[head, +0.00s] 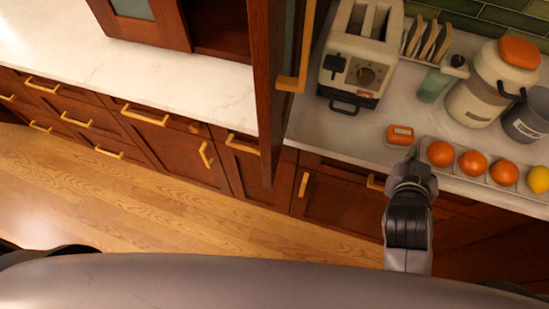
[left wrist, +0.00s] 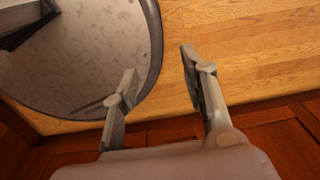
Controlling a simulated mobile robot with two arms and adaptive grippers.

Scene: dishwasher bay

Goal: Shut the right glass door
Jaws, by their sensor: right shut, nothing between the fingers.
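The right glass door (head: 268,100) stands open in the head view, seen nearly edge-on, jutting out over the counter. Its wooden frame is dark red-brown, and its gold handle (head: 291,83) is on the right face. Only a thin strip of its glass shows. My right gripper (head: 411,158) is at the counter's front edge, right of the door and apart from it. It is shut and empty. My left gripper (left wrist: 160,65) shows only in the left wrist view, fingers apart with nothing between them, above the wood floor.
A toaster (head: 358,55) stands just right of the door. An orange box (head: 399,134), a tray of fruit (head: 505,187) and a jar (head: 490,90) sit near my right gripper. Another glass-fronted cabinet door (head: 140,25) is at upper left. The left counter (head: 150,75) is clear.

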